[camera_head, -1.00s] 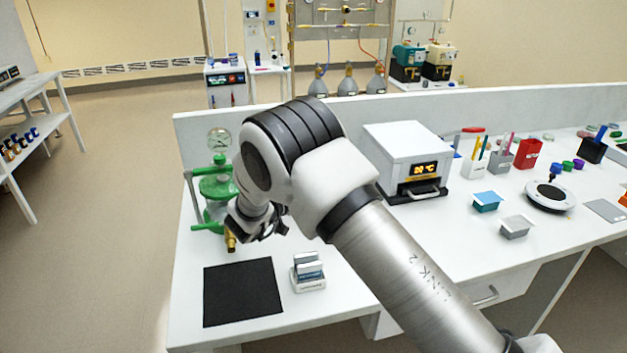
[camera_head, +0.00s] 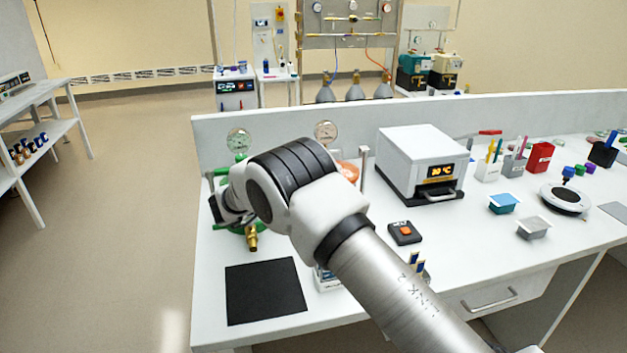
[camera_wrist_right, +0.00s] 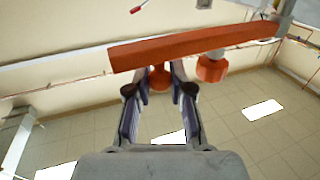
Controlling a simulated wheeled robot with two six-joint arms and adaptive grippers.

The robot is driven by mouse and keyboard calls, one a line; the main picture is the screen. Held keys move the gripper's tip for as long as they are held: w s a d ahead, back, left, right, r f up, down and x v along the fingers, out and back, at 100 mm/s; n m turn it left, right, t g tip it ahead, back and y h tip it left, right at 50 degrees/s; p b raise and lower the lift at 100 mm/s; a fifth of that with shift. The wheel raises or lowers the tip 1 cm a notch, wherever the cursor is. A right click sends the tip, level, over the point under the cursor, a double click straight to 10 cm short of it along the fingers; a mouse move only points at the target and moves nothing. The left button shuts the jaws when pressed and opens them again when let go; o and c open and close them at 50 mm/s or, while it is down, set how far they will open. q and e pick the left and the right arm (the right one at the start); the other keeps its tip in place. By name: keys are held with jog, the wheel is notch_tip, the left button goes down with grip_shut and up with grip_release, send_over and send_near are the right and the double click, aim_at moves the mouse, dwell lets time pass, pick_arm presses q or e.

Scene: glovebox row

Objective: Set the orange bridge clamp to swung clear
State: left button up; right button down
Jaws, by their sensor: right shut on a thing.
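The orange bridge clamp (camera_wrist_right: 195,46) is a long bar across the upper part of the right wrist view, with its right end at a grey post (camera_wrist_right: 287,12). My right gripper (camera_wrist_right: 162,76) is shut on an orange knob (camera_wrist_right: 159,83) under the bar. A second orange knob (camera_wrist_right: 211,68) hangs to its right, outside the fingers. In the head view, a small orange part (camera_head: 348,171) and an upright grey post (camera_head: 363,165) show behind my right arm, which hides the rest and the fingertips. My left gripper is not in view.
A green vessel (camera_head: 252,229) with a brass fitting stands at the left, partly behind my arm. A black mat (camera_head: 264,292) lies in front. A white box with a display (camera_head: 421,160) and a small black box with an orange button (camera_head: 404,233) stand to the right.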

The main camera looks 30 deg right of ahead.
jog(key=shift+r, duration=0.1)
jog(key=c, duration=1.1)
grip_release()
jog(key=shift+d, duration=0.1)
jog(key=shift+o, duration=0.2)
jog(key=a, duration=1.2)
jog(key=shift+s, duration=0.1)
